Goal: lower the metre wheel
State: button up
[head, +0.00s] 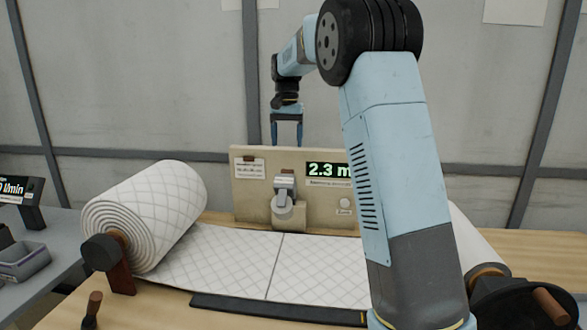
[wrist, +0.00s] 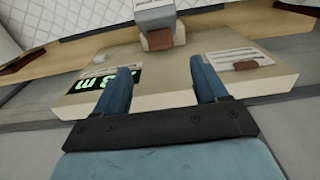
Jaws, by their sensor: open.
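The metre wheel (head: 283,207) is a pale round wheel under a grey arm block (head: 284,182), in front of the beige counter panel (head: 252,203). I cannot tell whether the wheel touches the quilted wadding (head: 225,255) below it. My gripper (head: 287,142) points down above the panel, open and empty, apart from the wheel and its arm. In the wrist view the open fingers (wrist: 160,68) frame the panel's top (wrist: 200,75). The grey block (wrist: 155,14) with a brown tab (wrist: 163,39) lies beyond the fingertips.
A wadding roll (head: 150,215) sits on a holder at the left. Another roll (head: 475,242) at the right is partly hidden by my arm, near a black crank wheel (head: 525,305). The display (head: 328,170) reads 2.3 m. A dark bar (head: 270,309) crosses the front.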

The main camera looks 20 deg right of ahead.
aim_at(287, 171)
notch_tip(287, 171, down, 10)
dwell(0.5)
